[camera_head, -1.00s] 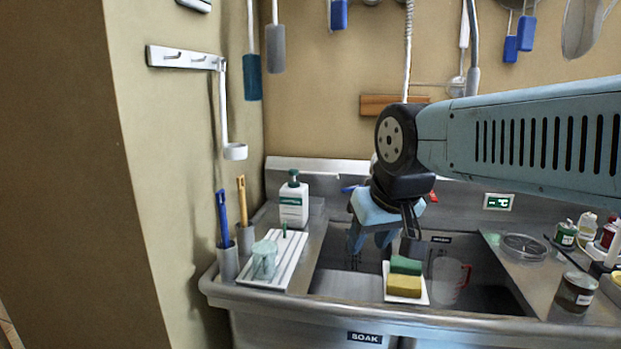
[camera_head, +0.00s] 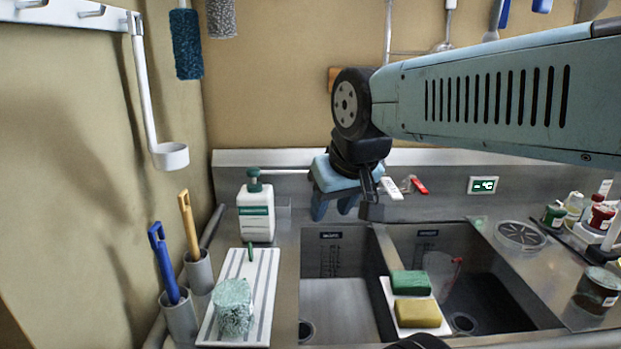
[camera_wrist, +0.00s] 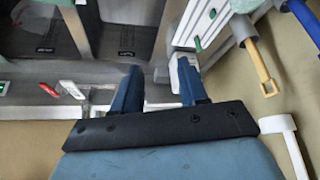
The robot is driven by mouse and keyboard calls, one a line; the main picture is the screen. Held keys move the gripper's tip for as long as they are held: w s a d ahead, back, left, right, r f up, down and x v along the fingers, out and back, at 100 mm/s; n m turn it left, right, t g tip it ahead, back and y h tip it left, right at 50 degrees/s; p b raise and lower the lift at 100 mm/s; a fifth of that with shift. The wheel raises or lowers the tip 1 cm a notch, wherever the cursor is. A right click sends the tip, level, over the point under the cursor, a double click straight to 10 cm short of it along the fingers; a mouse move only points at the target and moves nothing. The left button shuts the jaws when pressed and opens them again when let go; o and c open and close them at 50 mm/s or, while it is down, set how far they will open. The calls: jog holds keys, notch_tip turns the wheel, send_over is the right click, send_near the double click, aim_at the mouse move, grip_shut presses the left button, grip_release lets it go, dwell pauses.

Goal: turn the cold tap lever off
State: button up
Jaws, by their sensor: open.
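My gripper (camera_head: 333,211) is open and empty in front of the back wall of the sink, with its blue fingers pointing down. In the wrist view its two fingers (camera_wrist: 160,82) stand apart. A red lever (camera_head: 419,185) and a white lever (camera_head: 391,188) stick out at the tap, just right of my gripper. The wrist view also shows the red lever (camera_wrist: 48,90) and the white lever (camera_wrist: 72,90), left of the fingers. No blue lever shows now; my gripper covers part of the tap area. I cannot tell which lever is the cold one.
A soap bottle (camera_head: 256,212) stands left of my gripper, above a ribbed rack (camera_head: 262,290). Two brush holders (camera_head: 179,317) stand further left. Sponges lie on a white tray (camera_head: 386,288) on the sink divider. Jars (camera_head: 597,291) line the right. The left basin (camera_head: 335,300) is clear.

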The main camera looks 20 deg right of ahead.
jog(key=shift+o, duration=0.3)
jog(key=shift+o, duration=0.5)
jog(key=shift+w+r, duration=0.1)
jog(key=w+d+r+m+g, duration=0.1)
jog(key=w+d+r+m, duration=0.2)
jog(key=w, duration=0.6)
jog(key=w+d+m+g, duration=0.2)
jog(key=w+d+m, duration=0.15)
jog(key=w, duration=0.55)
jog(key=w+d+r+m+g, duration=0.1)
jog(key=w+d+r+m, duration=0.2)
jog(key=w, duration=0.6)
jog(key=w+d+f+m+g, duration=0.2)
jog(key=w+d+f+m, duration=0.35)
jog(key=w, duration=0.25)
jog(key=shift+n, duration=0.3)
jog(key=f, duration=1.2)
jog(key=shift+s+f, duration=0.2)
jog(key=shift+f, duration=0.2)
jog(key=shift+c, duration=0.4)
